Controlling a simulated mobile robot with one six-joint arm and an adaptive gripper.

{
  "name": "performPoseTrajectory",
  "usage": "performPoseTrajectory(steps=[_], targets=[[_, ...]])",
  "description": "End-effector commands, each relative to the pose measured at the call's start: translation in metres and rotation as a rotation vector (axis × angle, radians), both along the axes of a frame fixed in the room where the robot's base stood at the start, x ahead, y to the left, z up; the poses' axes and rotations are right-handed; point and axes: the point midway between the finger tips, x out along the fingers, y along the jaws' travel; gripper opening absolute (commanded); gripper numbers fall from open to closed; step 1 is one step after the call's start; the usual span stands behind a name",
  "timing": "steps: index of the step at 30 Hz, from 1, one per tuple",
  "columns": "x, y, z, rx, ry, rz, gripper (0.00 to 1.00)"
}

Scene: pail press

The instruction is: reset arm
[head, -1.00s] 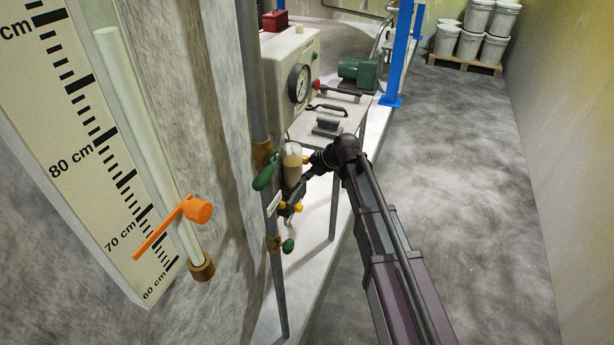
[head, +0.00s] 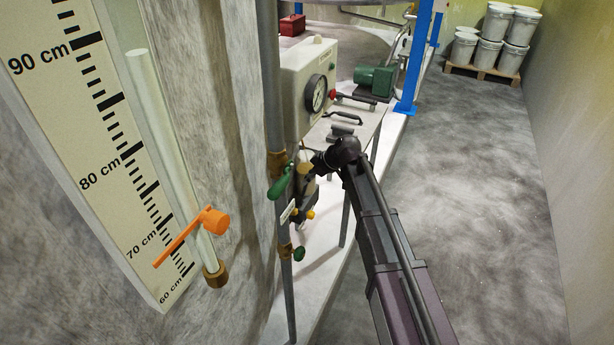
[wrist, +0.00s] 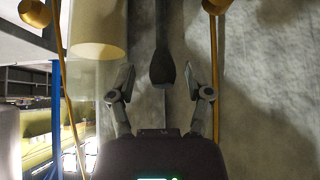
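My gripper (head: 304,200) is at the end of my dark arm, close to a grey vertical pipe (head: 275,90) in the head view. In the wrist view my gripper (wrist: 161,88) is open, its two fingers well apart. A dark, rounded handle-like piece (wrist: 162,68) shows between or beyond the fingers; I cannot tell its distance. Nothing is visibly held. A green valve handle (head: 281,182) on the pipe is just left of my gripper, and a lower green handle (head: 299,254) is below it. Whether my gripper touches either is unclear.
A cm scale board (head: 95,150) and a clear tube with an orange lever (head: 190,237) are at left. A gauge box (head: 305,75), green motor (head: 375,80) and blue post (head: 415,65) stand behind. White pails (head: 490,52) are far back. Floor at right is clear.

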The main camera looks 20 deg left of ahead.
Motion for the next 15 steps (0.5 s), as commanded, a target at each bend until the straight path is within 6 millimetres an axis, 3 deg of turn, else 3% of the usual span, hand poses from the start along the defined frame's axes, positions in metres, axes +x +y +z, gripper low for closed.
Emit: performPoseTrajectory(steps=[15], targets=[[-0.0017, -0.0021, -0.0005, -0.003, 0.003, -0.002, 0.71]])
